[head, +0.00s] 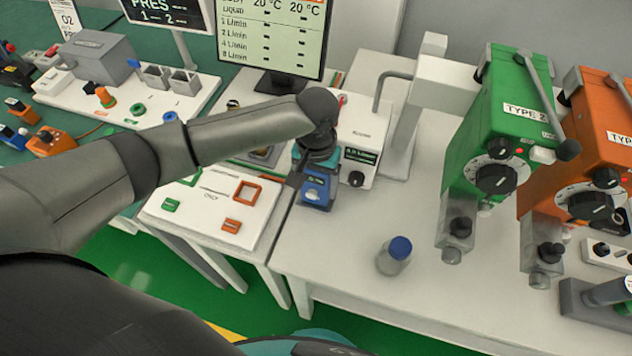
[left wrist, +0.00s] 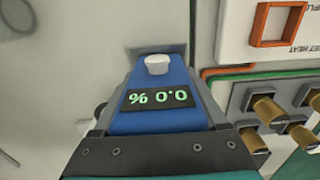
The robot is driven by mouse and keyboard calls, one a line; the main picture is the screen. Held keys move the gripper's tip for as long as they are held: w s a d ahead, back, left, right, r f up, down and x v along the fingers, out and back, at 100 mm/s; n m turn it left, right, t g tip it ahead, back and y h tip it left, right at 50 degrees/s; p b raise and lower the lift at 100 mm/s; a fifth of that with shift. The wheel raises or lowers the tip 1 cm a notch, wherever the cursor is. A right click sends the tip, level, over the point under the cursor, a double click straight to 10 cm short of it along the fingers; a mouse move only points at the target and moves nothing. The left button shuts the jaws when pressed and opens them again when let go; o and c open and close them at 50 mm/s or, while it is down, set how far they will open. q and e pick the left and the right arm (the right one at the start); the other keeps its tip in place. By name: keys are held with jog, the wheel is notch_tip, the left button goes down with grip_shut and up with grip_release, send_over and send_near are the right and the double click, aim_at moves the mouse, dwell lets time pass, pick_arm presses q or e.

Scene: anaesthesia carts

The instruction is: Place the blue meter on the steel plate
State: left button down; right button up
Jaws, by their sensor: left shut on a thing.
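The blue meter (head: 317,190) is held in my left gripper (head: 316,168), between the white panel and the white bench. In the left wrist view the meter (left wrist: 158,88) fills the middle, with a white knob and a dark display that reads 0.0 % upside down. My left gripper (left wrist: 162,150) is shut on it at the bottom of that view. A grey square patch (left wrist: 182,49) shows partly behind the meter; it may be the steel plate, mostly hidden. I cannot tell whether the meter touches it. My right gripper is not in view.
A white box with a display (head: 360,150) stands close right of the meter. A blue-capped bottle (head: 394,256) stands on the bench, with green (head: 500,125) and orange (head: 590,140) vaporizers to its right. A monitor (head: 272,40) stands behind. Brass fittings (left wrist: 270,108) show right of the meter.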

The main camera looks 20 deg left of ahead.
pick_arm(q)
jog(key=shift+f, duration=0.1)
grip_release()
notch_tip(320, 180, up, 12)
jog(key=shift+r+p, duration=0.15)
jog(key=shift+p, duration=1.05)
